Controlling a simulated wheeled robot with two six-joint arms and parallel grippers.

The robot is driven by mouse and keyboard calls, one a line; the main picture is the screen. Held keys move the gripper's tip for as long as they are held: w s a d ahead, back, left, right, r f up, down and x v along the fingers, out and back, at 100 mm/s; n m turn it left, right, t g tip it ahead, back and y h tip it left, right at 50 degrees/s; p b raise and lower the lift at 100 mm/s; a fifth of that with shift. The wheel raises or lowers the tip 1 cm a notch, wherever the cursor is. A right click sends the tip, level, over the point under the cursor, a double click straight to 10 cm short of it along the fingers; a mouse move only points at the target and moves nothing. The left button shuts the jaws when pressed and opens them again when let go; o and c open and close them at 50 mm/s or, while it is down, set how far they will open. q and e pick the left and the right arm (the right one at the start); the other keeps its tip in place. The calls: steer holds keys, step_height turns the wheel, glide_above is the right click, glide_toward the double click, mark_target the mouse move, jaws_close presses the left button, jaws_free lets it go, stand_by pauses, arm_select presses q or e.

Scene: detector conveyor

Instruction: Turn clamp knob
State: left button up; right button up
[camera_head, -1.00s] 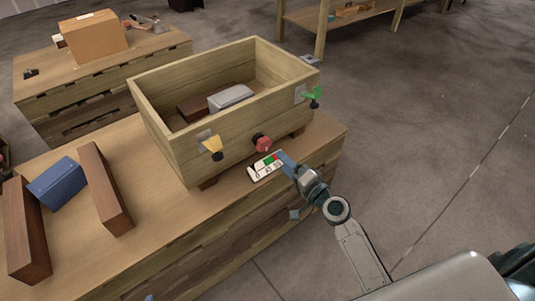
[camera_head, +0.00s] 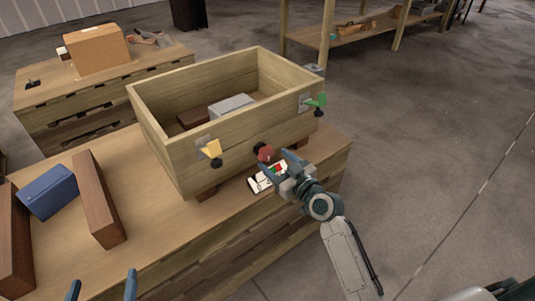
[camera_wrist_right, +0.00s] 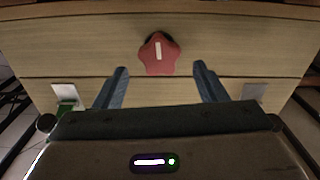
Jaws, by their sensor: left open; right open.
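The red star-shaped clamp knob (camera_head: 265,153) sits on the front wall of the wooden box (camera_head: 170,162). In the right wrist view the knob (camera_wrist_right: 158,54) faces me, its white mark upright. My right gripper (camera_head: 270,163) is open and close in front of the knob. In its wrist view the two blue fingers (camera_wrist_right: 160,82) stand either side of the knob's lower part, apart from it. The fingertips of my left gripper (camera_head: 103,283) show at the bottom left edge, open, empty and far from the box.
A yellow clamp (camera_head: 211,148) and a green clamp (camera_head: 317,101) are on the box front. A small white card (camera_head: 257,184) with coloured patches lies below the knob. A blue box (camera_head: 48,191) stands between brown blocks at left.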

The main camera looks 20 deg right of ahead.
mark_target(268, 154)
steer(key=shift+x, duration=2.25)
steer(key=shift+c, duration=0.5)
steer(key=c, duration=0.9)
steer(key=shift+m, duration=0.3)
